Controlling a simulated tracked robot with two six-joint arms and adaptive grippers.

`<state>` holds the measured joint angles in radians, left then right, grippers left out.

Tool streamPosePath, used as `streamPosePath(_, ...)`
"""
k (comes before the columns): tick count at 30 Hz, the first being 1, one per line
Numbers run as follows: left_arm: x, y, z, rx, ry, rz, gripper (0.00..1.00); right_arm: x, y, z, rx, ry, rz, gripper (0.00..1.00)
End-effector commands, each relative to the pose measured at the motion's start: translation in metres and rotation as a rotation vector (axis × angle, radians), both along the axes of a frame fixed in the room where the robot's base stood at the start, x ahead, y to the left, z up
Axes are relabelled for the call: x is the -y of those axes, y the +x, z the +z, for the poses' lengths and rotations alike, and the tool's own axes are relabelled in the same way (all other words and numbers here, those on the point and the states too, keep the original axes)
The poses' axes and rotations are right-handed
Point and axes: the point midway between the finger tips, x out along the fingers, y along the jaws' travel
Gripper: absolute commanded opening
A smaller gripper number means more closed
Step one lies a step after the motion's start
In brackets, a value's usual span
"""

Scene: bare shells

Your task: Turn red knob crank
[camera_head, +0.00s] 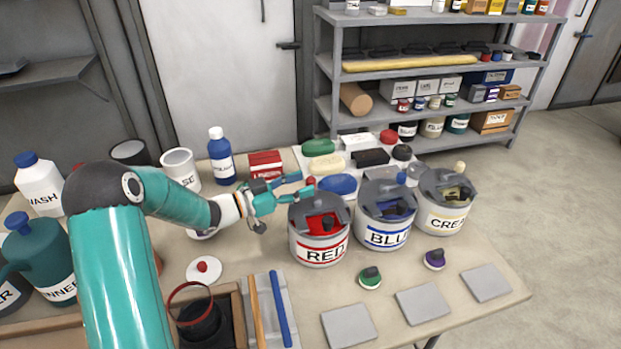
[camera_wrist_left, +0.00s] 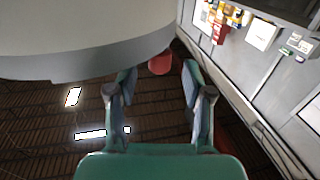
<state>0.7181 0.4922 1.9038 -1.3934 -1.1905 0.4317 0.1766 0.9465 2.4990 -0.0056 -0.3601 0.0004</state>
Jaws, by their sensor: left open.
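The red can (camera_head: 318,246), labelled RED, stands on the table with a grey lid over part of its red contents. Its small red crank knob (camera_head: 311,182) sticks up at the back of the lid. My left gripper (camera_head: 304,185) reaches in from the left, its fingers open and level with the knob. In the left wrist view the red knob (camera_wrist_left: 160,64) shows just beyond and between the fingertips of my left gripper (camera_wrist_left: 160,76). I cannot tell whether a finger touches it. My right gripper is not in view.
A blue can (camera_head: 385,233) and a cream can (camera_head: 443,215) with similar lids stand to the right. Bottles and jars stand behind my left arm. A blue oval item (camera_head: 337,184) lies just behind the red can. Grey pads (camera_head: 348,325) lie along the front edge.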

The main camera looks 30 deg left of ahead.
Motion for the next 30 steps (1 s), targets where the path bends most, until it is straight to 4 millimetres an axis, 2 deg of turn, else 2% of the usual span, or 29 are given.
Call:
streamPosePath(3, 0.009, 0.016, 0.001, 0.000, 0.000, -0.002, 0.51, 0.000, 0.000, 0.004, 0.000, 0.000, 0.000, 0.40)
streamPosePath(7, 0.014, 0.026, 0.000, -0.001, 0.000, 0.000, 0.51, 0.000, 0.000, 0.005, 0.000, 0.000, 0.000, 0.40)
streamPosePath(18, 0.015, 0.029, 0.000, 0.000, 0.000, 0.002, 0.49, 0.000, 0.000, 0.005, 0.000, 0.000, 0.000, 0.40)
streamPosePath(27, 0.015, 0.029, 0.000, 0.000, 0.000, 0.002, 0.00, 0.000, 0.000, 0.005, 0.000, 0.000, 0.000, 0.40)
streamPosePath(30, 0.013, 0.030, 0.000, 0.000, 0.001, 0.000, 0.00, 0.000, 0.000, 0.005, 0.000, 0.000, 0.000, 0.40)
